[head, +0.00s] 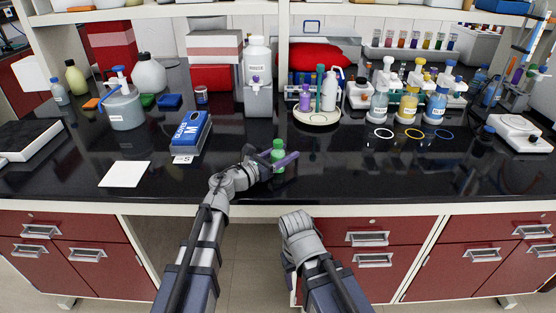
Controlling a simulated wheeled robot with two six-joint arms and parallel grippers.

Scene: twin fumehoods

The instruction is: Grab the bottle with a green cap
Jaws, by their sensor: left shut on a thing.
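The green-capped bottle (278,161) is small and green and stands upright near the front middle of the black bench. My left gripper (279,160) reaches in from the left and is shut on the bottle, with one finger seen on its right side. Part of the bottle is hidden by the gripper. My right arm shows below the bench's front edge, and its fingers are not clearly visible.
A blue glove box (191,133) and a white paper sheet (125,174) lie to the left. A round tray (317,115) with bottles stands behind. Wash bottles (409,105) stand at the right behind coloured rings. The front right of the bench (360,175) is clear.

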